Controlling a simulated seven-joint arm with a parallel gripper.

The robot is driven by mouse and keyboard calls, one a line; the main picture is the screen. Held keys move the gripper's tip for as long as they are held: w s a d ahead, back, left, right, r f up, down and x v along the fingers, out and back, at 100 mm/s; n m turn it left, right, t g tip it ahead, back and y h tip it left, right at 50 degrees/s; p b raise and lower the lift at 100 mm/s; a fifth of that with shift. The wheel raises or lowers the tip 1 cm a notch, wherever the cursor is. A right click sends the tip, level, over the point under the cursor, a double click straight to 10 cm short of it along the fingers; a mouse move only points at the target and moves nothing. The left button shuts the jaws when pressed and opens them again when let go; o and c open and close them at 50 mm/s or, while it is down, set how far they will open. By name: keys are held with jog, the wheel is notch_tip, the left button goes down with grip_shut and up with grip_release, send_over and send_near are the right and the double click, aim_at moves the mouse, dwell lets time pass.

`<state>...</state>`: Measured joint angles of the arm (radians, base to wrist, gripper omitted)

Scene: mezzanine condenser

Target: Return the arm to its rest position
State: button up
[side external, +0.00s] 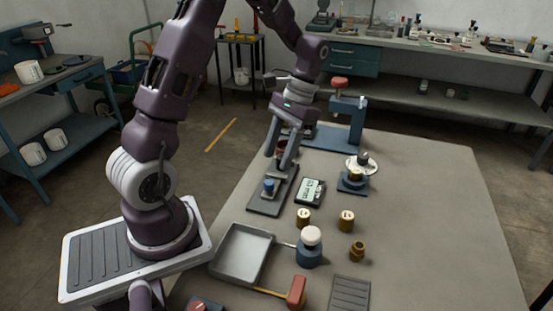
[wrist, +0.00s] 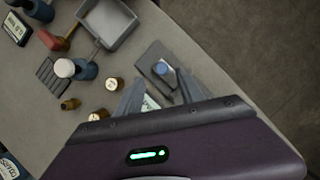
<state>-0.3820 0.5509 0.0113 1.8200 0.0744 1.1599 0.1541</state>
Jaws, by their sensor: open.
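My gripper (side external: 277,160) points down over the table (side external: 440,230) in the side view, above the far end of a dark grey plate with a blue knob (side external: 268,186). In the wrist view my gripper (wrist: 158,90) has its two fingers spread apart. Nothing shows held between them. The blue-knobbed plate (wrist: 148,55) lies beyond the fingertips in that view. A display device (wrist: 150,103) is partly hidden by the fingers and the gripper body. I cannot tell the exact height of the fingertips above the plate.
Near the gripper are a blue stand with a red top (side external: 352,112) and a display device (side external: 310,191). A metal tray (side external: 238,281), brass weights (side external: 346,220), a white-topped blue jar (side external: 309,253) and a red-headed mallet (side external: 297,291) lie nearer. The table's right side is clear.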

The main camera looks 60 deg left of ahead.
jog(key=s+d+r+m+t+y, duration=0.1)
jog(key=s+d+r+t, duration=0.4)
jog(key=d+r, duration=0.45)
jog(key=s+d+r+m+t, duration=0.1)
jog(key=s+d+r+t, duration=0.2)
jog(key=s, duration=0.6)
jog(key=shift+d+r+t, duration=0.4)
jog(key=shift+r+t, duration=0.5)
jog(key=shift+t, duration=0.2)
